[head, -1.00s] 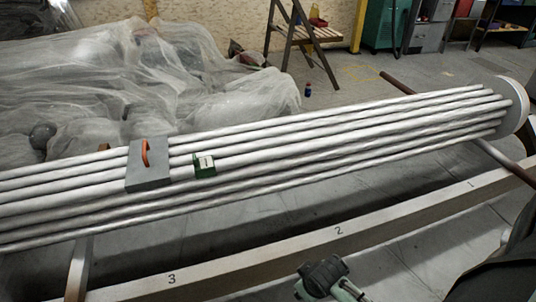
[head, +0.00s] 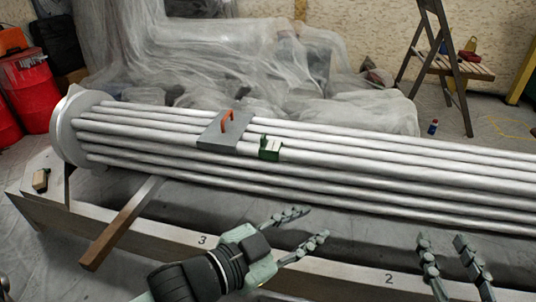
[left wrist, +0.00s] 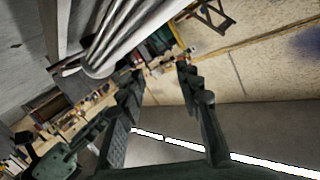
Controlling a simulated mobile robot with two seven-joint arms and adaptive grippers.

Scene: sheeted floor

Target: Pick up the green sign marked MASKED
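A small green sign (head: 270,148) with a pale label on its face sits on the bundle of grey pipes (head: 350,165) in the head view. The writing on it is too small to read. My left gripper (head: 318,224) is in front of and below the sign, apart from it, with its fingers spread and nothing between them. In the left wrist view its open fingers (left wrist: 160,85) point toward the pipes and the far wall. My right gripper (head: 447,250) is at the lower right, its fingers apart and empty. The sign is not visible in the left wrist view.
A grey block with an orange handle (head: 220,138) sits on the pipes just left of the sign. A pale beam marked 2 and 3 (head: 335,268) runs in front. A brown bar (head: 125,220) sticks out at left. Plastic sheeting (head: 230,60) lies behind.

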